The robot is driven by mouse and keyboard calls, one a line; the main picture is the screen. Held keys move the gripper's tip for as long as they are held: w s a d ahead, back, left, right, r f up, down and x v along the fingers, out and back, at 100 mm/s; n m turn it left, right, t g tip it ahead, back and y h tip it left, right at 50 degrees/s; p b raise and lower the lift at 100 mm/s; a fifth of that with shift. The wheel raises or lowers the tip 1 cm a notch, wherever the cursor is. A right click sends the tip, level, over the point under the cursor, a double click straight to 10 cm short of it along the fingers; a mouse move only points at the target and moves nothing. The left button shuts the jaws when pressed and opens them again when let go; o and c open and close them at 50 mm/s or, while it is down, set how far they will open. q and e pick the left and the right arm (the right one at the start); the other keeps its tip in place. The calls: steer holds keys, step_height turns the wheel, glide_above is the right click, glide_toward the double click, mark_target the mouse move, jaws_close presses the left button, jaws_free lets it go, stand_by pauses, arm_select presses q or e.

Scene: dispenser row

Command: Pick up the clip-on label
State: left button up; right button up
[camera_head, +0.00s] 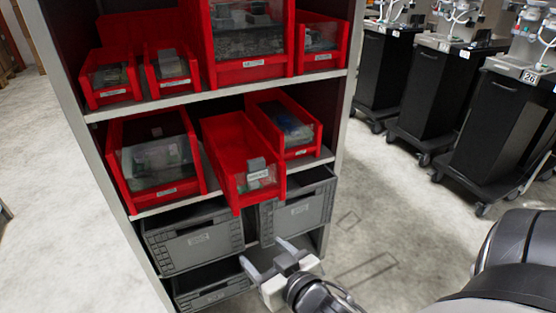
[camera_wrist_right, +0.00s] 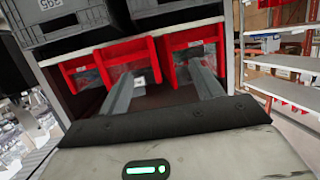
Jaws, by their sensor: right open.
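The clip-on label (camera_head: 257,170), a grey clip with a small white printed face, sits on the front edge of the middle red bin (camera_head: 229,140). This bin is on the middle shelf and juts out past its neighbours. My right gripper (camera_head: 265,252) is open and empty, below the label and in front of the grey crates. In the right wrist view, the two fingers of my right gripper (camera_wrist_right: 160,72) point at the red bins, apart from each other. I cannot tell for sure which white mark there is the label. My left gripper is not in view.
Other red bins flank it (camera_head: 155,160) (camera_head: 288,125), and more stand on the upper shelf (camera_head: 215,85). Grey crates (camera_head: 195,238) fill the lower level. The shelf's right post (camera_head: 347,95) is close by. Black carts (camera_head: 500,115) stand at right, with open floor between.

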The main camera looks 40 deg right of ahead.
steer(key=w+d+r+m+t+h, duration=0.2)
steer(key=w+d+r+t+h, duration=0.1)
steer(key=d+r, duration=0.45)
steer(key=p, duration=0.2)
glide_toward(257, 164)
steer(key=x, duration=0.5)
steer(key=shift+x, duration=2.9)
steer(key=shift+f, duration=0.1)
steer(key=c, duration=1)
